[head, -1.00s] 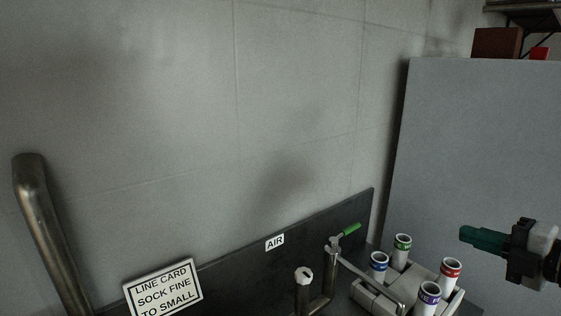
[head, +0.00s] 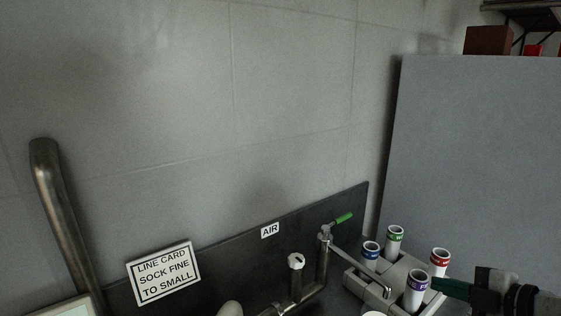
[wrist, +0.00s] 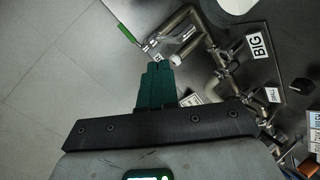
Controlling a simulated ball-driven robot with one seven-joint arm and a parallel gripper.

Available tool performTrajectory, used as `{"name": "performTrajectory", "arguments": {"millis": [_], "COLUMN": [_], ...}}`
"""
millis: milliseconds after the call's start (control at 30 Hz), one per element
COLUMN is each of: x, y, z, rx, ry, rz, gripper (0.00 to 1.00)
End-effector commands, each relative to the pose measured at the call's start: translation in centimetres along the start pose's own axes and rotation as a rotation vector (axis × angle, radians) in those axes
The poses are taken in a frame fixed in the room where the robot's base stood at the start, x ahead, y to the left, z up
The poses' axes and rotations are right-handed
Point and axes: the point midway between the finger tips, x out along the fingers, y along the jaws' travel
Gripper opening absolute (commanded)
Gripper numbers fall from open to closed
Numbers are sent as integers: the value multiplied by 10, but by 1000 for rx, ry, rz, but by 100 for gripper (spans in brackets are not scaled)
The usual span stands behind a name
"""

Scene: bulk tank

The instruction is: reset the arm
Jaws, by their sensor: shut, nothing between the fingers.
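My gripper (head: 452,288) is at the lower right of the head view, its green fingers shut and empty. In that view its tip is close beside the purple-banded tube; I cannot tell whether they touch. In the wrist view the shut green fingers (wrist: 156,82) point up the picture, with pipework just beyond and to the right. The rest of my arm is mostly out of the head view.
Several white tubes with coloured bands stand in a grey rack (head: 362,286). A pipe with a green-handled valve (head: 342,219) stands left of it. A "LINE CARD" sign (head: 164,273), a thick metal pipe (head: 62,215) and a grey panel (head: 480,150) are around.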

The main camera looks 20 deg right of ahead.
Motion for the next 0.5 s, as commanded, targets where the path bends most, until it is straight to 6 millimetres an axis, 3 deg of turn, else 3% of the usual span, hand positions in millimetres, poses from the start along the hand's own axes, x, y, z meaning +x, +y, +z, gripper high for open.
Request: {"name": "performTrajectory", "arguments": {"millis": [167, 300, 500], "x": [28, 42, 26], "y": [-76, -167, -294], "z": [-5, -14, -23], "rx": [264, 555, 928], "ry": [-62, -197, -522], "rz": [-147, -308, -472], "gripper": [0, 0, 0]}}
